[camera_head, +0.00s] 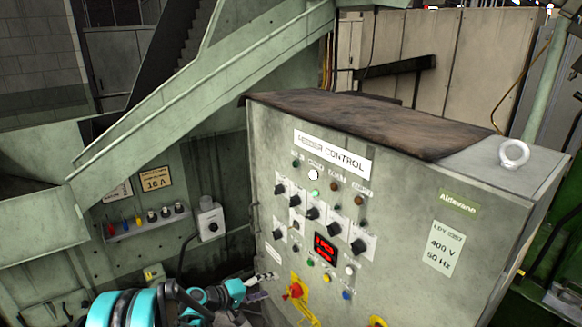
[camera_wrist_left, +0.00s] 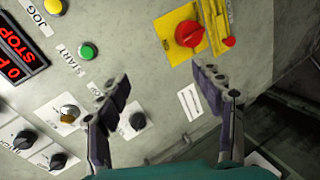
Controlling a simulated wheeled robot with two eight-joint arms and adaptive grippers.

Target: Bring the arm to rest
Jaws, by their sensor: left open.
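My left arm, teal and black, comes in at the bottom left of the head view. Its left gripper (camera_head: 262,286) is near the lower left edge of the control cabinet (camera_head: 395,170). In the left wrist view the same gripper (camera_wrist_left: 162,88) is open, its two fingers apart with nothing between them. Whether the fingers touch the panel cannot be told. My right gripper is not in view.
The cabinet carries several black knobs, lamps and a red display (camera_head: 325,249). A dark brown cover (camera_head: 370,118) and a lifting eye (camera_head: 513,153) are on top. A green machine frame with a shelf of coloured items (camera_head: 146,226) stands at left.

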